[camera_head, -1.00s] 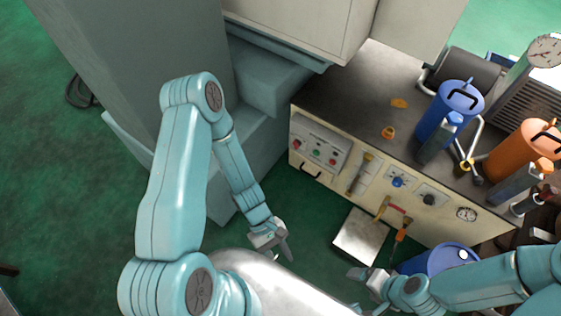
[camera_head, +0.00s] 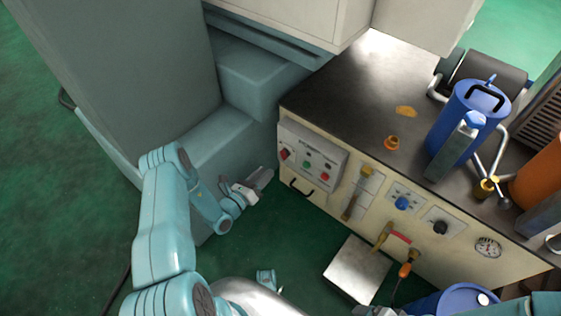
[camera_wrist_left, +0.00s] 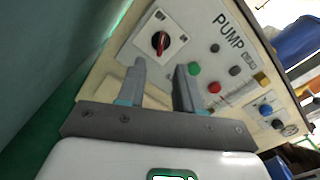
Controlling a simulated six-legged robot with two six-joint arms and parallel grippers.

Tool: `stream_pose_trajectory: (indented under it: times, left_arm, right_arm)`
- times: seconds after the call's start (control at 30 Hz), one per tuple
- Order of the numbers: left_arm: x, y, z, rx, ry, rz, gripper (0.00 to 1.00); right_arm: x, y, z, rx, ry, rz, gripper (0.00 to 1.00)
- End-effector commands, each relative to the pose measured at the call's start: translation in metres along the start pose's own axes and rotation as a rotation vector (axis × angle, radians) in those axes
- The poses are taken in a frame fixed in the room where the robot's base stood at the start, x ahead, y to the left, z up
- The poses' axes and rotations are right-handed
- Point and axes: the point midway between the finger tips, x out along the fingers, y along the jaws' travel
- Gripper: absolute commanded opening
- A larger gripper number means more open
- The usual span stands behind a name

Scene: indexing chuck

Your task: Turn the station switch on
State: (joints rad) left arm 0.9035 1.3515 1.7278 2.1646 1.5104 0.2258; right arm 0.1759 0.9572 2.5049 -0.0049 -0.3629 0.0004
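The station switch (camera_head: 285,154) is a red rotary knob at the left end of the grey panel on the cream cabinet's front. In the left wrist view the switch (camera_wrist_left: 160,41) has a red handle on a dark round base on a white square plate, beside the word PUMP. My left gripper (camera_head: 262,179) is in front of the cabinet's left end, below and left of the switch. Its two fingers (camera_wrist_left: 160,76) are apart with nothing between them, and the switch shows beyond their tips, not touched. My right gripper (camera_head: 375,311) is cut off at the bottom edge.
Green and red buttons sit right of the switch on the grey panel (camera_head: 322,150). A black handle (camera_head: 301,188) is below it. A grey-green machine housing (camera_head: 246,85) stands close at left. The floor before the cabinet is open beside a metal plate (camera_head: 357,269).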

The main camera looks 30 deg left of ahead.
Motion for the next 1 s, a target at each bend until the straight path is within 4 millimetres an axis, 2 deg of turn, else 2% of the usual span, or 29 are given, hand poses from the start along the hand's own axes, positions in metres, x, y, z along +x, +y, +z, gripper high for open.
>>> stream_pose_trajectory:
  times: [0.1, 0.33, 0.5, 0.77, 0.8, 0.9, 1.0]
  left_arm:
    - [0.030, -0.001, -0.003, 0.002, 0.000, -0.006, 0.35]
    - [0.072, -0.002, -0.003, 0.002, 0.001, -0.005, 0.35]
    - [0.086, -0.004, -0.003, 0.001, 0.002, -0.003, 0.35]
    - [0.089, -0.004, -0.002, -0.001, 0.002, -0.001, 0.35]
    - [0.089, -0.004, -0.002, -0.001, 0.002, -0.002, 0.32]
    - [0.089, -0.004, -0.002, -0.001, 0.002, -0.002, 0.00]
    - [0.088, -0.004, -0.002, -0.001, 0.002, -0.002, 0.00]
  right_arm:
    - [0.010, 0.004, 0.000, 0.000, 0.000, 0.000, 0.83]
    - [0.019, 0.008, -0.002, 0.004, 0.004, 0.000, 0.83]
    - [0.021, 0.009, -0.003, 0.007, 0.007, 0.001, 0.83]
    - [0.021, 0.009, -0.003, 0.008, 0.007, 0.001, 0.83]
    - [0.021, 0.009, -0.003, 0.008, 0.007, 0.001, 0.83]
    - [0.021, 0.009, -0.003, 0.008, 0.007, 0.001, 0.83]
    - [0.021, 0.009, -0.003, 0.007, 0.007, 0.001, 0.83]
